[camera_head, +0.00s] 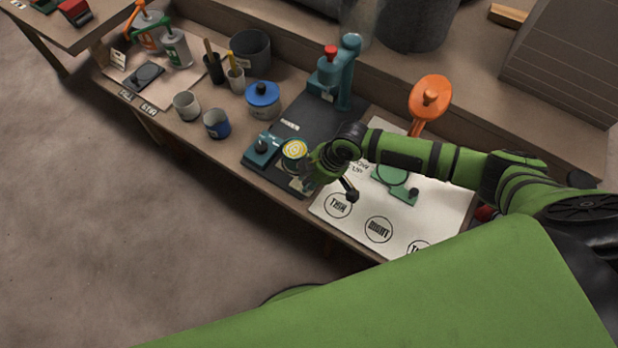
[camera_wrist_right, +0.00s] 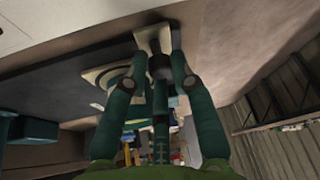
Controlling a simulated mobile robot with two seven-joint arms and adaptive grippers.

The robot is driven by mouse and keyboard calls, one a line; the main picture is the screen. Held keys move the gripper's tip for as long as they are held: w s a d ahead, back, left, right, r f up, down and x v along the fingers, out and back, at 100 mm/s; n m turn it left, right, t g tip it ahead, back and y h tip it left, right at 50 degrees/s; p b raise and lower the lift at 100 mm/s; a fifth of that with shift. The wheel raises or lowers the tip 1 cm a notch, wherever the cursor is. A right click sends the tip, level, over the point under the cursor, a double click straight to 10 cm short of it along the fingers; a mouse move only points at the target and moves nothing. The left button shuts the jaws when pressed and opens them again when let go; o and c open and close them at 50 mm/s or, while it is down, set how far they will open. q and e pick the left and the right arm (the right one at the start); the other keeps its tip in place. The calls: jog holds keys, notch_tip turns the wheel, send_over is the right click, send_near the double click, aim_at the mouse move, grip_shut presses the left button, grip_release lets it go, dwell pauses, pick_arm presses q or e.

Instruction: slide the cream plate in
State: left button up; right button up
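A small cream plate (camera_wrist_right: 153,37) with a dark knob (camera_wrist_right: 160,66) shows at the top of the right wrist view. In the head view a pale piece (camera_head: 299,185), probably this plate, shows at the front of the dark base, partly hidden by my gripper. My right gripper (camera_wrist_right: 160,60) has one finger on each side of the knob; whether they press on it is unclear. It shows in the head view (camera_head: 322,172) low over the base's front edge. Beside the plate is another cream piece with a dark ring (camera_wrist_right: 113,82). My left gripper is out of view.
The dark base (camera_head: 325,120) carries a teal press (camera_head: 347,75) with a red knob, and a teal block (camera_head: 262,149) and yellow-white disc (camera_head: 294,150) are nearby. A white printed sheet (camera_head: 440,215) lies right, with an orange-topped stand (camera_head: 430,95). Cups and a blue-lidded pot (camera_head: 263,98) stand left.

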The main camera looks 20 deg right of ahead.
jog(key=w+d+b, duration=0.1)
jog(key=w+d, duration=0.1)
jog(key=w+d+b, duration=0.1)
jog(key=w+d, duration=0.1)
jog(key=w+d+b, duration=0.1)
jog(key=w+d, duration=0.1)
jog(key=d, duration=0.1)
jog(key=shift+d+f+b, duration=0.1)
jog(key=shift+b, duration=0.2)
grip_shut()
jog(key=shift+w+d, duration=0.1)
jog(key=shift+d, duration=0.15)
jog(key=shift+r, duration=0.25)
jog(key=o, duration=0.9)
grip_release()
jog(key=shift+a, duration=0.1)
jog(key=v, duration=1.2)
